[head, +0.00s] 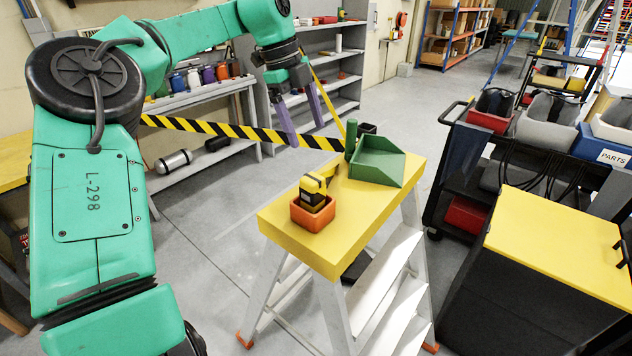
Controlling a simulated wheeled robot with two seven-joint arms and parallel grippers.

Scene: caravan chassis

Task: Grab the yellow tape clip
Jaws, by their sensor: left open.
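A small yellow and black block (313,190), which looks like a tape item, sits upright in an orange tray (312,217). I cannot tell for sure which part of it is the clip. The tray stands on the yellow top (285,232) of a stepladder. My left gripper (316,133) has purple fingers spread apart and pointing down. It is empty in the picture, above and beyond the tray, and not touching the block. My right gripper is not in view.
A green dustpan (378,161) lies on the stepladder top behind the tray. Black and yellow striped tape (225,130) stretches across behind my left gripper. A black cart (482,150) with bins and a yellow-topped cabinet (560,245) stand right. Shelves (200,97) stand behind.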

